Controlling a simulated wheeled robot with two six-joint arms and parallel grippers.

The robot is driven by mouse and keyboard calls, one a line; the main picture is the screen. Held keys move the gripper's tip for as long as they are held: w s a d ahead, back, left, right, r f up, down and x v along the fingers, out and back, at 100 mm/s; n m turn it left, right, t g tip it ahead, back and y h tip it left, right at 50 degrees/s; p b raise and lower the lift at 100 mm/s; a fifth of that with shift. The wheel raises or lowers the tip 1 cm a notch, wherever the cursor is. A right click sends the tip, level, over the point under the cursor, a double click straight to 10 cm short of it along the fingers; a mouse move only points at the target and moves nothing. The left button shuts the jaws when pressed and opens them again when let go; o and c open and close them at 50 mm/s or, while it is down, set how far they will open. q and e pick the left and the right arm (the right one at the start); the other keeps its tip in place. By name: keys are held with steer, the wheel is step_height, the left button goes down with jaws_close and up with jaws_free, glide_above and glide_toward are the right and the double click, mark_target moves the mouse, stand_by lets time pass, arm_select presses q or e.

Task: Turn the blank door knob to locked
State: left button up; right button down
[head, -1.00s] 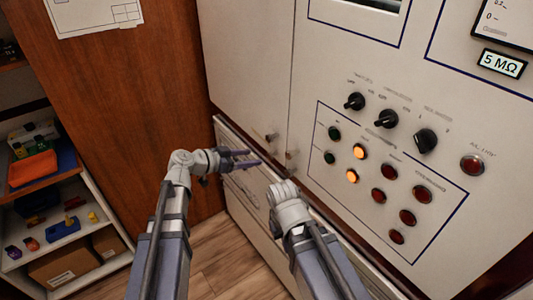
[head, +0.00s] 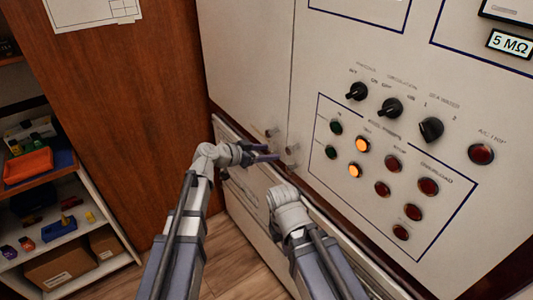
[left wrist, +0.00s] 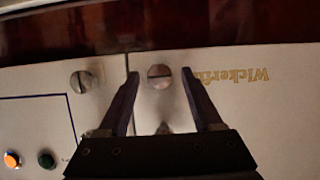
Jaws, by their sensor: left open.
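The blank door (head: 245,60) is the plain grey one left of the seam, with a small round metal knob (head: 271,132) near its lower right corner. In the left wrist view this knob (left wrist: 159,76) has a slot lying across the picture. My left gripper (head: 268,152) is open in front of the door; its fingertips (left wrist: 160,72) appear on either side of the knob in the wrist view. I cannot tell whether they touch it. My right arm shows at the lower middle, but its gripper is not visible.
A second metal knob (head: 292,149) sits right of the seam; its slot stands upright in the left wrist view (left wrist: 81,81). The control panel (head: 470,215) carries black rotary switches and lamps. A shelf with bins (head: 27,166) stands at left.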

arm_select(q)
steer(key=shift+c, duration=0.3)
jaws_close()
stand_by(0.4)
steer(key=n, duration=0.1)
steer(key=n+g+h+b, duration=0.1)
steer(key=shift+w+a+f+n+g, duration=0.1)
steer(key=shift+w+f+n+g, duration=0.1)
steer(key=shift+n+g, duration=0.15)
steer(key=n+g+h+b, duration=0.1)
steer(key=n+h+b, duration=0.1)
steer(key=n, duration=0.1)
steer(key=shift+w+a+f, duration=0.1)
steer(key=shift+f, duration=0.05)
steer(key=shift+f+n+g+h+b, duration=0.15)
steer(key=shift+n+h+b, duration=0.4)
steer(key=shift+n+b, duration=0.6)
steer(key=shift+n+g+h+b, duration=0.3)
steer(key=shift+n+h+b, duration=0.3)
steer(key=shift+n+b, duration=0.55)
steer(key=shift+f+n+g+h+b, duration=0.15)
steer(key=shift+n+h+b, duration=0.55)
steer(key=shift+n, duration=0.75)
steer(key=shift+r, duration=0.15)
